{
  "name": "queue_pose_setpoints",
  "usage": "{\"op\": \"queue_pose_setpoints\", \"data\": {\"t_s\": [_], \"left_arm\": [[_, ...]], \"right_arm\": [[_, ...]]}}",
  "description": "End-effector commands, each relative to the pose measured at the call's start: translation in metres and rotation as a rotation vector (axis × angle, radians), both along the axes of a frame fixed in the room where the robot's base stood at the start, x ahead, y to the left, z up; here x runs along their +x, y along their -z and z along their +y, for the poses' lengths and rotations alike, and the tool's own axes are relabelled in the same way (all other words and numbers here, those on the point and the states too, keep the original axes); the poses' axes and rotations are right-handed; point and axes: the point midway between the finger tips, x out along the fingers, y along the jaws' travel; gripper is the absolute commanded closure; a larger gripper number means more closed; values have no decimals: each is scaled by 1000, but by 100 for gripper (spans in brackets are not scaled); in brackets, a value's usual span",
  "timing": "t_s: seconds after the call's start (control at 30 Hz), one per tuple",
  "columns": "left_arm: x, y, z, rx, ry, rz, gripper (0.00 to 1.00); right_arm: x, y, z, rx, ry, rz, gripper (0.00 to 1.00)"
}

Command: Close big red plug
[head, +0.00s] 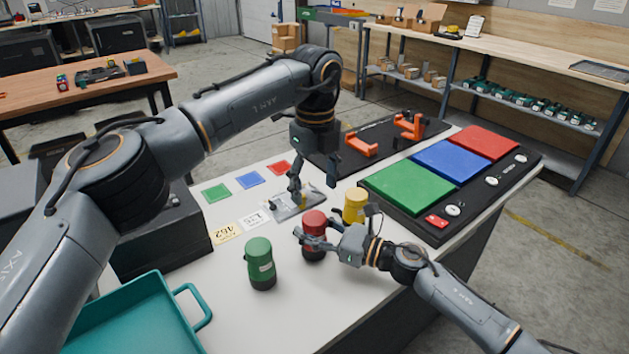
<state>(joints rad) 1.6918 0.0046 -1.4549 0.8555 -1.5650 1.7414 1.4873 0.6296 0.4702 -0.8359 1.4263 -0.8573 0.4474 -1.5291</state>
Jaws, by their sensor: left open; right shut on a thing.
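The big red plug (314,220) is a cylinder with a red top and a dark lower part, standing upright on the white table in the head view. My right gripper (312,240) reaches in from the right and is shut on the red plug around its middle. Its fingers hide part of the plug. My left gripper (315,180) hangs open and empty, pointing down, behind the red plug and above a small metal plate (292,208). Whether the red top sits fully on the dark part cannot be told here.
A green cylinder (260,262) stands left of the red one, and a yellow one (355,204) behind it to the right. A teal tote (140,310) is at front left. A black board with colored panels (409,187) lies at right. Bare table lies in front.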

Motion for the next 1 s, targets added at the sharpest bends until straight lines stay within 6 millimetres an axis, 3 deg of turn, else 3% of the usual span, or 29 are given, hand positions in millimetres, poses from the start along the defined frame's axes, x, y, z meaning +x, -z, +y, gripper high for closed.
{"op": "queue_pose_setpoints", "data": {"t_s": [0.43,0.87,1.0], "left_arm": [[0,64,1,0,0,3,32],[0,74,1,0,0,0,32],[0,74,1,0,1,0,57]], "right_arm": [[0,2,-1,-3,1,3,100],[0,2,-1,-3,1,3,100],[0,2,-1,-3,1,3,100]]}}
